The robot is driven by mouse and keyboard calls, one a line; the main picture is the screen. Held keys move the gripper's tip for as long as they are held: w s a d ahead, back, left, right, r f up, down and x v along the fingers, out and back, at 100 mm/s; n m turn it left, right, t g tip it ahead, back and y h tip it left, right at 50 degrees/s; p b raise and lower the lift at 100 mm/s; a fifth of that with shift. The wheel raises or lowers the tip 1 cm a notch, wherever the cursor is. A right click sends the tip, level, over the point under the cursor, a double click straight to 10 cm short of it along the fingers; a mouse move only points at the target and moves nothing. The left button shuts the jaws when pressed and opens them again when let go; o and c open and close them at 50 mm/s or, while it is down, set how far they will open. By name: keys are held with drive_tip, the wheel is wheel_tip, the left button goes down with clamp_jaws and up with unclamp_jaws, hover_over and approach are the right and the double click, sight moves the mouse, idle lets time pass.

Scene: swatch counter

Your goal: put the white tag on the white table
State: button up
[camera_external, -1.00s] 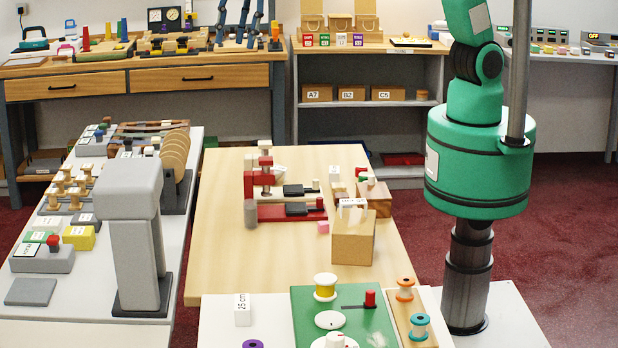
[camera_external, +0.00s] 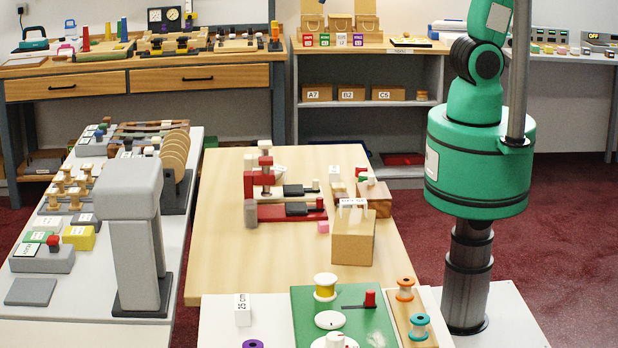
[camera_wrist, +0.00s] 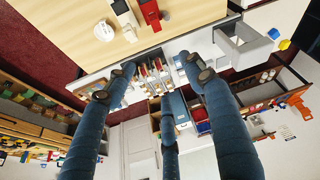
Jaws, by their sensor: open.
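I cannot tell for sure which piece is the white tag. A small white lettered piece (camera_external: 353,203) is at the top of a tan box on the wooden table. A white block with black lettering (camera_external: 242,310) stands on the white table (camera_external: 218,325) at the front. My gripper (camera_wrist: 155,80) shows in the wrist view as spread dark blue fingers, open, with nothing seen between them.
A green board (camera_external: 365,335) with spools and a red knob lies on the white table. The wooden table (camera_external: 225,240) holds a red clamp-like fixture (camera_external: 285,212) and the tan box (camera_external: 353,245). A grey post (camera_external: 138,235) stands at left. The wooden table's left front is clear.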

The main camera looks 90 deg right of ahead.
drive_tip(key=s+d+f+m, duration=0.1)
drive_tip(key=s+d+f, duration=0.1)
drive_tip(key=s, duration=0.4)
drive_tip(key=s+d+f+m+t, duration=0.1)
drive_tip(key=s+d+f+m, duration=0.1)
drive_tip(key=s+d, duration=0.2)
drive_tip(key=s+d+f+m, duration=0.1)
drive_tip(key=s+d+f, duration=0.1)
drive_tip(key=s, duration=0.5)
drive_tip(key=shift+s+d+f+h, duration=0.3)
drive_tip(key=shift+s+d+h, duration=0.1)
drive_tip(key=shift+d, duration=0.35)
drive_tip(key=shift+f, duration=0.1)
wheel_tip(320, 180, down, 5)
drive_tip(key=b, duration=0.5)
drive_tip(key=shift+r, duration=0.2)
